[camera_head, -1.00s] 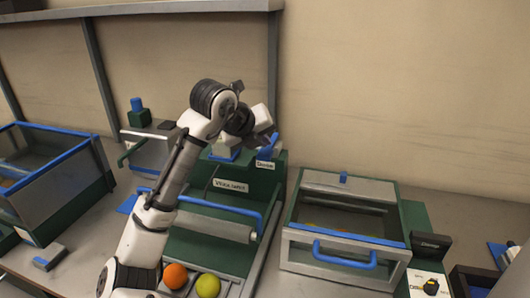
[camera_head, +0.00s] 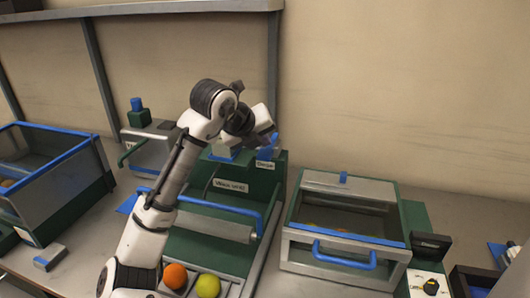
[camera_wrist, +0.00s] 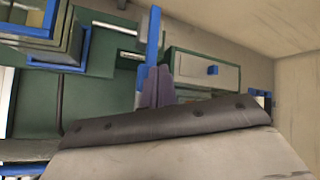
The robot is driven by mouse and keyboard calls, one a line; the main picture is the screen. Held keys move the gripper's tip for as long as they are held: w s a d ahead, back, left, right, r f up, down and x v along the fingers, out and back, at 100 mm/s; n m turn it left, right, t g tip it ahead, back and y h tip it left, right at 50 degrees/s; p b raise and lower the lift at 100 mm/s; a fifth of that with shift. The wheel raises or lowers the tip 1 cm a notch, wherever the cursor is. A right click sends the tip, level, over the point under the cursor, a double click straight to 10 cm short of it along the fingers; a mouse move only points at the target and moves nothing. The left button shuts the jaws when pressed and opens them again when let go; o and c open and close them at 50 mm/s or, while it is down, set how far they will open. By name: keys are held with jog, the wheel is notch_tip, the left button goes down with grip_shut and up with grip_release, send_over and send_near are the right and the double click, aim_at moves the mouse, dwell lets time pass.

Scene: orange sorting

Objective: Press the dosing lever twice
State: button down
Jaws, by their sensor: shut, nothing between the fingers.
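The blue dosing lever (camera_head: 267,153) is at the top right of the green machine (camera_head: 225,187), just above a small white label. My gripper (camera_head: 268,138) is over the lever, at the end of my arm. In the wrist view, my shut gripper (camera_wrist: 158,86) points at a long blue bar (camera_wrist: 153,52), which looks like the lever. The fingertips overlap the bar, and nothing is between them. The fingers appear to touch the lever, but my wrist partly hides the contact in the head view.
An orange fruit (camera_head: 175,276) and a yellow-green fruit (camera_head: 208,286) lie at the machine's front. A lidded box with a blue handle (camera_head: 344,255) stands to the right. A blue-rimmed bin (camera_head: 52,128) stands at the left. A wall is close behind.

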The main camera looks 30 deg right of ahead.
aim_at(264, 154)
jog(key=shift+f, duration=0.45)
jog(key=shift+f+b, duration=1.15)
jog(key=shift+f, duration=0.3)
dwell(1.4)
jog(key=shift+r, duration=0.15)
dwell(0.3)
jog(key=shift+r+p, duration=1.5)
jog(key=shift+r, duration=0.25)
jog(key=shift+r+p, duration=1.95)
jog(key=shift+r, duration=0.55)
